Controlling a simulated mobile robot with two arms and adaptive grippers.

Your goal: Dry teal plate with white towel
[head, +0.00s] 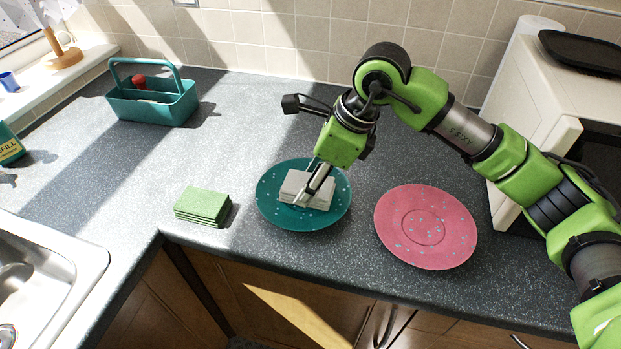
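The teal plate (276,213) lies on the grey counter near its front edge, with water drops on its rim. The folded white towel (295,185) is on the middle of the plate. My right gripper (311,193) comes down from above with its fingers at the towel, one in front and one behind it. It looks closed on the towel, and the towel appears to touch the plate. My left gripper does not show in the head view.
A pink plate (425,226) with drops lies to the right. A stack of green cloths (203,206) lies left of the teal plate. A teal caddy (152,105) stands at the back left, the sink (50,270) at the front left. A white microwave (545,75) stands at the right.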

